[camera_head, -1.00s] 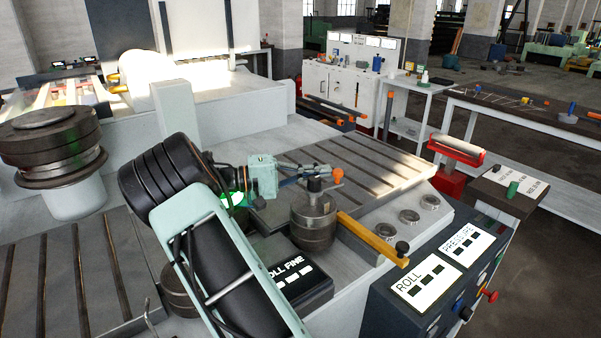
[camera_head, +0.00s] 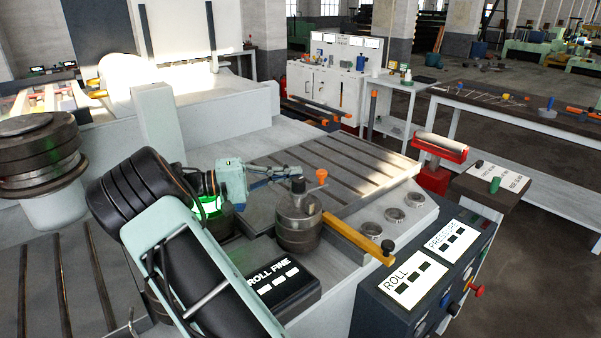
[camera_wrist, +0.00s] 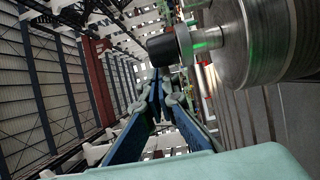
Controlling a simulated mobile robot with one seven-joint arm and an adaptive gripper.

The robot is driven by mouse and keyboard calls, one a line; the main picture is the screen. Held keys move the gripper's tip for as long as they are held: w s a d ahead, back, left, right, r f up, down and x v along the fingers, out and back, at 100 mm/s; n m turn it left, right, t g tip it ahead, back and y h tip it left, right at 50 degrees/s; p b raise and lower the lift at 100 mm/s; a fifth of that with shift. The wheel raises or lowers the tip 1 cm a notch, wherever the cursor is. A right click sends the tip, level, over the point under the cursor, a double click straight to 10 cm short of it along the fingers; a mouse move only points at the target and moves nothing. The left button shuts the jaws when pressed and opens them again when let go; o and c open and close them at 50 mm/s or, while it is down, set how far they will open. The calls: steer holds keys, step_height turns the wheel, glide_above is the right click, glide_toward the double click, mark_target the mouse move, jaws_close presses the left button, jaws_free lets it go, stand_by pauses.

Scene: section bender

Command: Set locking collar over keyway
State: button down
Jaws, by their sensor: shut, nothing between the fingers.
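A steel roll (camera_head: 298,228) stands upright on the machine bed, with a narrower neck and a dark cap (camera_head: 298,186) on top. In the wrist view the roll (camera_wrist: 262,45) fills the upper right, with its dark cap (camera_wrist: 162,49) just beyond my fingers. Several small metal rings sit on the grey ledge, among them the middle ring (camera_head: 390,214); I cannot tell which part is the locking collar. No keyway can be made out. My gripper (camera_head: 299,171) is shut and empty, close behind and above the cap. Its blue fingers (camera_wrist: 155,92) meet at their tips in the wrist view.
An orange bar (camera_head: 358,238) with a dark knob runs from the roll towards the front right. The control panel (camera_head: 415,280) and the ROLL FINE box (camera_head: 270,283) stand in front. The slotted bed (camera_head: 340,165) behind is mostly bare. A larger roll (camera_head: 38,150) stands at left.

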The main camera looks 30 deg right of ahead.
steer(key=v, duration=0.8)
steer(key=shift+a, duration=0.35)
